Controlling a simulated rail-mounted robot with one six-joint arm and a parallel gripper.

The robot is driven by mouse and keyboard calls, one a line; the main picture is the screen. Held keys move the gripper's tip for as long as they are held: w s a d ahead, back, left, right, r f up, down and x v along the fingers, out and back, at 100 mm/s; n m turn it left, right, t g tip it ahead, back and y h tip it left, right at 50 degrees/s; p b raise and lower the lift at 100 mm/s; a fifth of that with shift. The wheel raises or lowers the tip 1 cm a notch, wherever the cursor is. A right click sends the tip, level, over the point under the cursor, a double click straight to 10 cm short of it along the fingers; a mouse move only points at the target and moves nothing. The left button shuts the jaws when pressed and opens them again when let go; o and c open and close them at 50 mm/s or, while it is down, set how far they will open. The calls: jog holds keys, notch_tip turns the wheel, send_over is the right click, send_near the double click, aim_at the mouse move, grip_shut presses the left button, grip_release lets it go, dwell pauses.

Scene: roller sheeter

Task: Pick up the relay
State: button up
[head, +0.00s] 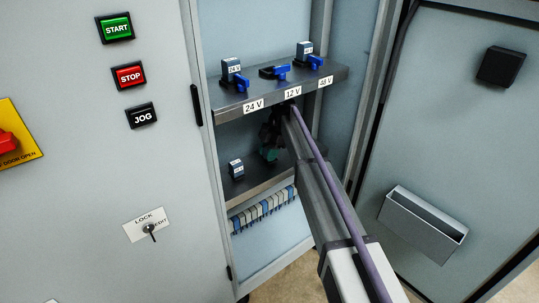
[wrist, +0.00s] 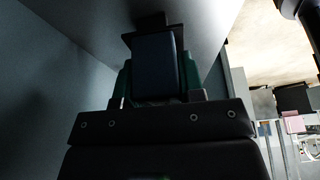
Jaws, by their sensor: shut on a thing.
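My gripper (head: 270,148) is inside the open cabinet, in the gap between the upper and lower shelves. In the wrist view, its green fingers (wrist: 157,78) are shut on a dark blue-grey relay (wrist: 156,62), one finger on each side. In the head view the held relay cannot be made out behind the gripper and arm. Another relay (head: 236,168) stands on the lower shelf, left of my gripper. Two more stand on the upper shelf, one at the 24 V label (head: 231,70) and one at the 48 V label (head: 304,50).
The upper shelf (head: 228,103) hangs close above my gripper. Blue levers stand on it; the 12 V place (head: 273,71) shows a lever and no upright relay. A row of terminals (head: 262,208) lies below the lower shelf. The open door (head: 440,130) stands at right.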

aim_at(266, 148)
notch_tip(266, 148, up, 4)
jog(key=p, duration=0.4)
jog(key=s+d+r+p, duration=0.2)
jog(key=s+d, duration=0.9)
jog(key=s, duration=0.2)
jog(key=shift+s+d+r, duration=0.25)
jog(key=shift+s+d, duration=0.05)
jog(key=shift+d, duration=0.1)
